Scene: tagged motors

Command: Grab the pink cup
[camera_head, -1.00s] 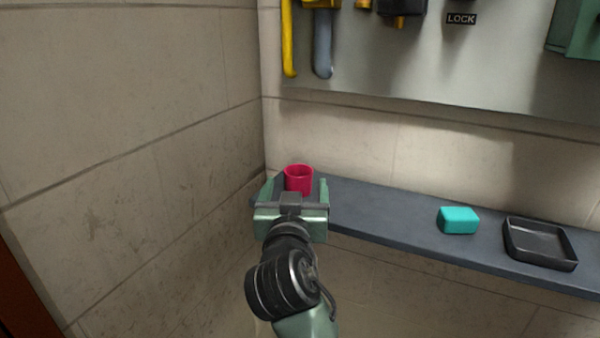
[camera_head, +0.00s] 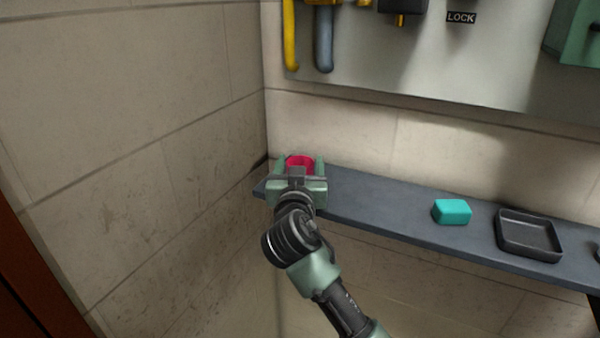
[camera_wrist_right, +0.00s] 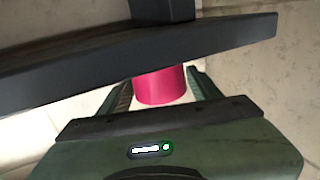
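The pink cup (camera_head: 299,161) stands at the left end of the grey shelf (camera_head: 375,205), near the wall corner. My right gripper (camera_head: 300,166) is at the cup, with one finger on each side of it. In the right wrist view, the cup (camera_wrist_right: 160,86) shows between the two fingers (camera_wrist_right: 162,84), with narrow gaps beside it. The gripper looks open around the cup; contact is not clear. The cup's lower part is hidden by my gripper in the head view. My left gripper is not in view.
A teal block (camera_head: 452,212) and a black tray (camera_head: 529,236) sit farther right on the shelf. A tiled wall stands close to the left of the gripper. A panel (camera_head: 430,60) with tools hangs above. The shelf between cup and block is clear.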

